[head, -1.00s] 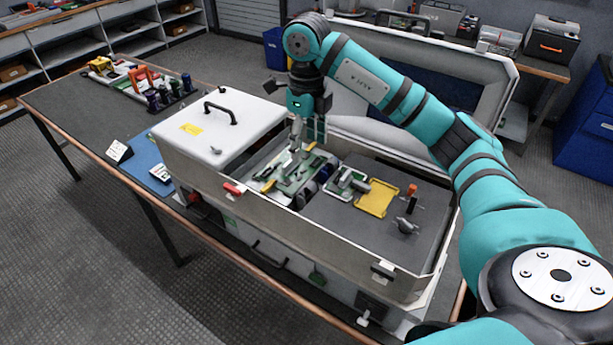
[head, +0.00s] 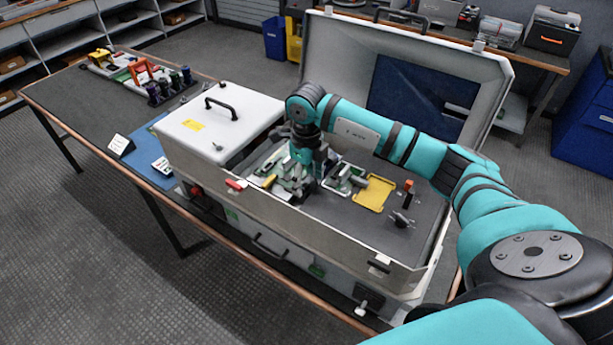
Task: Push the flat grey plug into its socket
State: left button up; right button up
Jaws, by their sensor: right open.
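My right gripper (head: 301,188) points down inside the open grey case (head: 300,222), low over the green-and-grey board area (head: 268,172). Its jaws are open, but the fingertips are small and partly lost among the parts there. The flat grey plug and its socket cannot be told apart from the other grey parts around the gripper, which covers some of them. A grey part on a green and white base (head: 345,180) stands just right of the gripper. My left gripper is not in view.
A yellow tray (head: 374,193), an orange-topped post (head: 408,190) and a grey clamp-like part (head: 401,219) lie right of the gripper. A white lid with a black handle (head: 219,122) covers the case's left part. The case's raised lid (head: 335,50) stands behind the arm.

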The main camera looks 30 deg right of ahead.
jog(key=shift+c, duration=0.2)
jog(key=c, duration=1.2)
